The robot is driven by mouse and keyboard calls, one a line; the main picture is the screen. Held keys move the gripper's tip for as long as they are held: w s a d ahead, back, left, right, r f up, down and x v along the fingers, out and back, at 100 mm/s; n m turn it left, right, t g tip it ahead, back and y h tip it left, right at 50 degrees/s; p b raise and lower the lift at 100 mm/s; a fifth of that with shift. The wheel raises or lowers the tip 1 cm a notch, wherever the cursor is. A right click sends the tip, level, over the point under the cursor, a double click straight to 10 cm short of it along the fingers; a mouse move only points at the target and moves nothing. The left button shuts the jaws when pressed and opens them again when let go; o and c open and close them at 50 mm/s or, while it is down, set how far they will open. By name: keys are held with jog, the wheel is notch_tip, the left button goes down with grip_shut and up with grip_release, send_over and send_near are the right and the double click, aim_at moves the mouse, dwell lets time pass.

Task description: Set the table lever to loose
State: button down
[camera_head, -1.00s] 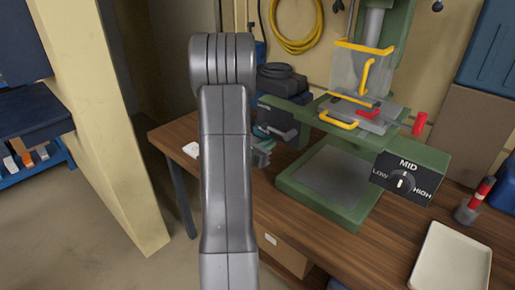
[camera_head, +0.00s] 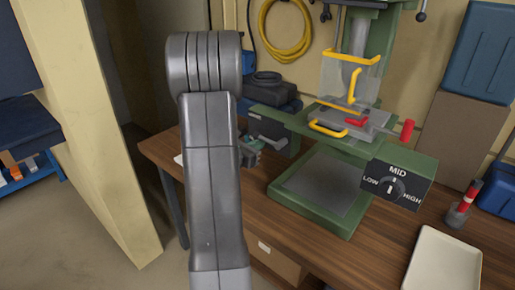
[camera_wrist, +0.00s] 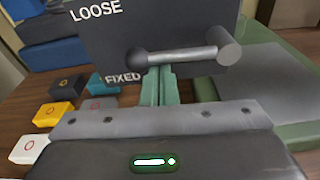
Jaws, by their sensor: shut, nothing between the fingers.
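The table lever (camera_wrist: 183,56) is a grey bar with a dark ball knob on a dark panel (camera_wrist: 110,30). In the wrist view it points left and slightly down, its knob just above the word FIXED, with LOOSE higher up. My gripper (camera_wrist: 160,78) is shut and empty, its teal fingers pointing at the panel. Their tips are at the underside of the lever bar, near the knob; I cannot tell whether they touch it. In the head view the panel (camera_head: 284,128) is on the left of the green drill press (camera_head: 345,226), and my arm partly hides the gripper.
Several small coloured blocks (camera_wrist: 56,113) lie on the wooden bench (camera_wrist: 20,108) left of the panel. The press has a speed dial (camera_head: 392,186) at MID and a yellow-handled guard (camera_head: 345,75). A pale tray (camera_head: 445,265) is at right. A pillar (camera_head: 95,130) stands left of my arm.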

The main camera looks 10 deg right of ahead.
jog(key=shift+r+m+b, duration=0.15)
jog(key=shift+m+b, duration=0.35)
jog(key=shift+b, duration=0.55)
notch_tip(320, 180, up, 3)
jog(key=m+t+b, duration=0.1)
jog(key=m+b, duration=0.3)
jog(key=b, duration=0.4)
jog(key=shift+y+b, duration=0.3)
notch_tip(320, 180, down, 4)
jog(key=w+b, duration=0.2)
jog(key=b, duration=0.3)
jog(key=p+v, duration=0.1)
jog(key=v, duration=0.9)
jog(key=shift+a+r+p, duration=0.25)
jog(key=shift+r+p, duration=0.1)
jog(key=shift+p, duration=0.05)
jog(key=shift+d, duration=0.1)
